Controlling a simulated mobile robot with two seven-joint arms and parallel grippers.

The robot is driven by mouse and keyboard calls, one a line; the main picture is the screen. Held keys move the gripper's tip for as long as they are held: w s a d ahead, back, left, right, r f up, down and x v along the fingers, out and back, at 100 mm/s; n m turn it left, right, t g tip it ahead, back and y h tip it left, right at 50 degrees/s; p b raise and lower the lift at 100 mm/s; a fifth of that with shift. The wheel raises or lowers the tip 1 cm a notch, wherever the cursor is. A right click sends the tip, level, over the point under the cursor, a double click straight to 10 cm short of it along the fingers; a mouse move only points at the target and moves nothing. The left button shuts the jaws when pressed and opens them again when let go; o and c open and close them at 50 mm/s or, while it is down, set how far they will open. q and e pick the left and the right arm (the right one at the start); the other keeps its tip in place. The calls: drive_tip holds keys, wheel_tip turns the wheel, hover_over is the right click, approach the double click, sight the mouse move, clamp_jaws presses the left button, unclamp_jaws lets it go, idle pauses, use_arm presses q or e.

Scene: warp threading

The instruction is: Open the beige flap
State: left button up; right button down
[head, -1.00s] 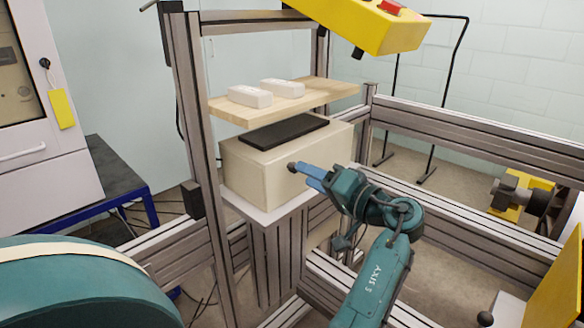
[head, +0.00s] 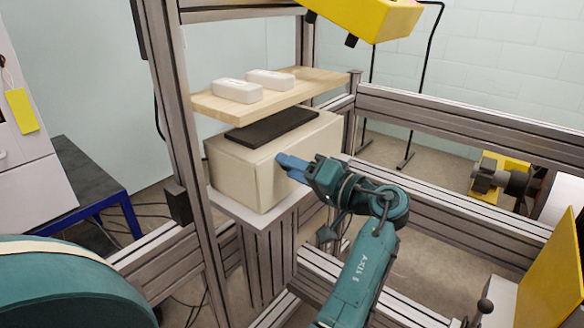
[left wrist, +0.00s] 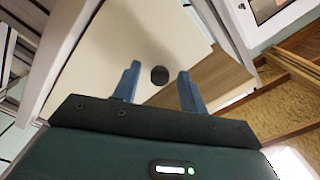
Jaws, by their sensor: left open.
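The beige box (head: 236,175) sits on a pale ledge in the metal frame, with its beige front flap (head: 265,183) looking closed. A dark round knob sticks out from the flap; in the head view it is mostly hidden at the fingertips. My left gripper (head: 284,163) is at the flap's front with its blue fingers pointing at it. In the left wrist view the fingers (left wrist: 158,72) are apart, one on each side of the knob (left wrist: 160,76), and the beige panel (left wrist: 110,58) lies behind. I cannot tell whether a finger touches the knob. My right gripper is not in view.
A black slab (head: 271,127) lies on the box top. A wooden shelf (head: 310,83) with two white blocks (head: 236,91) is just above. Metal posts (head: 178,110) and rails (head: 440,115) surround the box. A yellow control box (head: 370,18) hangs at the top.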

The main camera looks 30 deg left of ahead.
use_arm(q)
clamp_jaws()
idle(0.4)
